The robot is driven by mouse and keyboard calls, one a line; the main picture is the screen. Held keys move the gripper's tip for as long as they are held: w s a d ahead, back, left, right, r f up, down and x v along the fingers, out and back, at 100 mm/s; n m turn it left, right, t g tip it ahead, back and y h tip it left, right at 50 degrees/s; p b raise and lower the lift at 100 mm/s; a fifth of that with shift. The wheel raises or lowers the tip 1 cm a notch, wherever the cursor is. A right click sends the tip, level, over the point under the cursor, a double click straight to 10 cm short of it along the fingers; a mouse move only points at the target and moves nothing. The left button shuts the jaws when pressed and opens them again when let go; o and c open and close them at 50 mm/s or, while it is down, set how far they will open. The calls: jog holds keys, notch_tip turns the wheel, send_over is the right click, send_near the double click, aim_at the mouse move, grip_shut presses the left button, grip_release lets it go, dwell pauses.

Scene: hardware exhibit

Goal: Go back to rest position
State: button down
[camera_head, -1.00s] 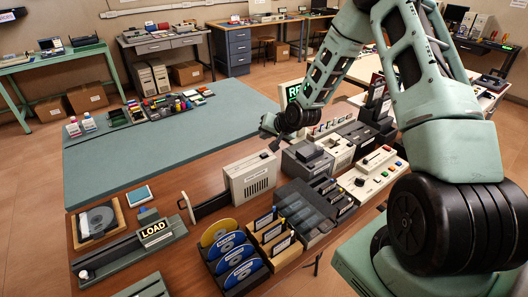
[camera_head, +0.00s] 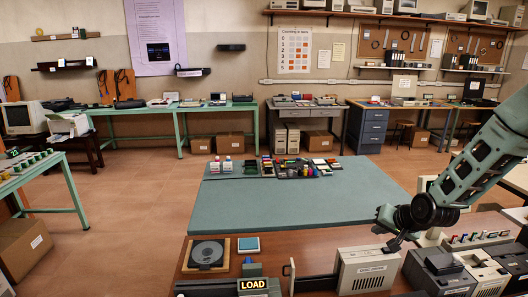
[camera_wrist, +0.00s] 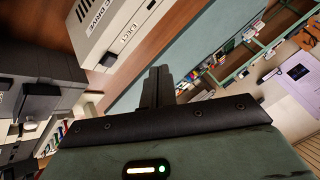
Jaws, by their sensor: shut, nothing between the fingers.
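My gripper (camera_head: 393,244) is at the right of the head view, above the back of the wooden table (camera_head: 320,243) and just behind a beige drive box (camera_head: 365,271). In the wrist view its fingers (camera_wrist: 155,87) are together with nothing between them. The drive box (camera_wrist: 108,28) with an EJECT label shows close by at the top left of the wrist view. My arm reaches in from the right edge of the head view.
Grey machines (camera_head: 438,272) stand right of the drive box. A disc tray (camera_head: 207,254) and a LOAD sign (camera_head: 253,285) sit at the table's front left. Open floor (camera_head: 135,190) lies to the left.

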jog(key=s+a+r+n+g+b, duration=0.2)
jog(key=s+a+n, duration=0.2)
jog(key=s+a, duration=0.45)
jog(key=s+a+r+n+g+b, duration=0.2)
jog(key=s+a+r+n, duration=0.1)
jog(key=s+a, duration=0.55)
jog(key=s+a+r+n+g+b, duration=0.1)
jog(key=s+a+n+g, duration=0.1)
jog(key=s, duration=0.8)
jog(key=s+a+r+n+g+h+b, duration=0.1)
jog(key=s+a+n, duration=0.2)
jog(key=s, duration=0.6)
jog(key=shift+s+a+r+n+g+b, duration=0.15)
jog(key=shift+s+a+n+g+b, duration=0.25)
jog(key=shift+n, duration=0.3)
